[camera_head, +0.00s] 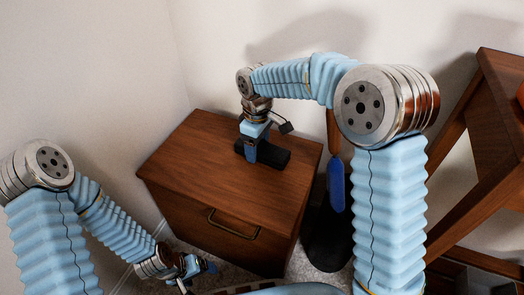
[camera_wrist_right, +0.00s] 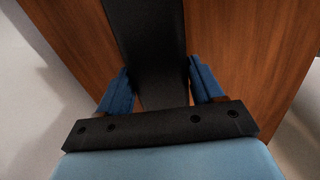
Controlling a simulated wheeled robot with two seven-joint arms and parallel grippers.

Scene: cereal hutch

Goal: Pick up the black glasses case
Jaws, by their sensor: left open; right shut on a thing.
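In the right wrist view the case (camera_wrist_right: 148,40) is a long dark shape running between my blue fingers. My right gripper (camera_head: 262,158) reaches down from above and is shut on the case, with a finger on each side of it; the fingers also show in the right wrist view (camera_wrist_right: 158,85). The case looks to be at the nightstand top; I cannot tell whether it is lifted.
The nightstand has a drawer with a brass handle (camera_head: 232,225). A blue and black upright object (camera_head: 336,185) stands right of it, partly hidden by my right arm. A wooden piece of furniture (camera_head: 490,130) stands at the right. White walls close off the back and left.

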